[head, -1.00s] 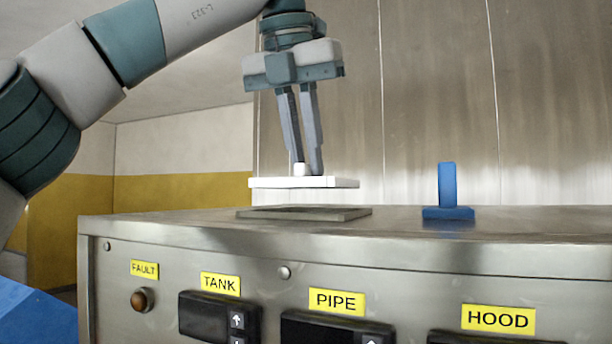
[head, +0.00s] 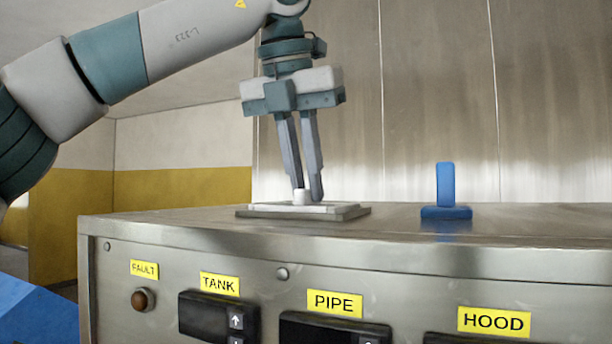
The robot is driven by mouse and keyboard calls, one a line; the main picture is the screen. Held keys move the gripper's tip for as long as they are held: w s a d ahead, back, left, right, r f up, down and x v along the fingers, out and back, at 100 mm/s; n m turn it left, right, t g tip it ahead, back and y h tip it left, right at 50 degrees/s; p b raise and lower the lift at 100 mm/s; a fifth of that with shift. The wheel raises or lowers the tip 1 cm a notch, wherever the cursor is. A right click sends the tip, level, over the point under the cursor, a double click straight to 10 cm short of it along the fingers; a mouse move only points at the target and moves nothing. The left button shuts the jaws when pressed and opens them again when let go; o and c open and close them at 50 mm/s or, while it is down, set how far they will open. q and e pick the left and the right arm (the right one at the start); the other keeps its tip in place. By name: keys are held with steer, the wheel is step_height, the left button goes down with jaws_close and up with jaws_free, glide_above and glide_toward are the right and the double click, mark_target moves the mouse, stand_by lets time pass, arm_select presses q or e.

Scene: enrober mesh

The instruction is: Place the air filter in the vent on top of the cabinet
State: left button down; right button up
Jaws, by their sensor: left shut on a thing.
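The air filter (head: 270,207) is a flat white plate with a small white knob on top. It lies level at the grey vent frame (head: 350,212) on top of the metal cabinet (head: 190,222). The frame's rim shows around the filter's front and right side. I cannot tell how deep the filter sits in the opening. My left gripper (head: 307,196) points straight down from above, with its fingers shut on the filter's knob. My right gripper is not in view.
A blue upright block on a blue base (head: 446,200) stands on the cabinet top to the right, apart from the vent. The cabinet front carries yellow labels, displays and a brown fault lamp (head: 143,299). A metal wall panel (head: 440,90) rises behind.

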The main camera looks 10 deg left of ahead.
arm_select(q)
steer(key=shift+f, duration=0.1)
steer(key=c, duration=1.8)
jaws_free()
steer(key=shift+o, duration=0.2)
steer(key=shift+r, duration=0.2)
steer(key=shift+b+v, duration=0.4)
steer(key=shift+v, duration=0.45)
steer(key=v, duration=1)
steer(key=shift+s+p, duration=0.15)
steer(key=shift+p, duration=0.3)
steer(key=shift+r, duration=0.1)
